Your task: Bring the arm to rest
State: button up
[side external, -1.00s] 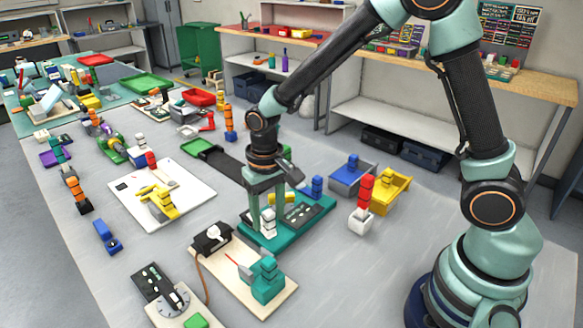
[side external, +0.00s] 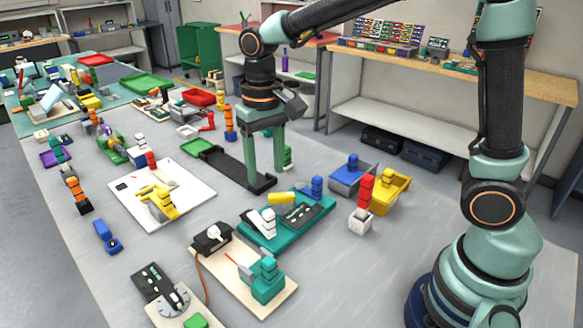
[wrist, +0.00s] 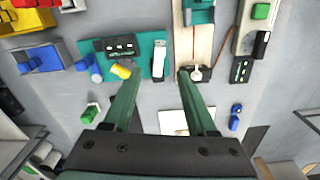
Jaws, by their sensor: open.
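My gripper (side external: 265,180) hangs in the air over the table in the side view, fingers pointing down and apart, with nothing between them. It is above and behind the teal board (side external: 262,236), clear of it. On that board are a white lever (side external: 262,222), leaning over, a yellow part (side external: 281,198) and a dark panel (side external: 302,215). In the wrist view my gripper's fingers (wrist: 160,80) are spread, with the teal board (wrist: 140,50) and the white lever (wrist: 159,60) beyond the tips.
A blue bin (side external: 352,178) and a yellow bin (side external: 390,192) stand right of the board, near a red-and-white piece (side external: 362,205). A white board with a yellow model (side external: 160,202) lies to the left. A wooden board with a teal block (side external: 267,280) is in front. The air around my gripper is clear.

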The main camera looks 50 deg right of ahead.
jog(key=s+d+r+n+t, duration=0.2)
jog(key=s+d+r+t, duration=0.3)
jog(key=s+d, duration=0.3)
jog(key=shift+s+d+r+t, duration=0.15)
jog(key=shift+s+d+t, duration=0.2)
jog(key=shift+s, duration=0.45)
dwell(0.3)
jog(key=m+g, duration=0.2)
jog(key=g, duration=0.4)
send_over(269, 212)
notch_tip(269, 212, down, 6)
notch_tip(269, 212, down, 12)
jog(key=shift+r, duration=0.25)
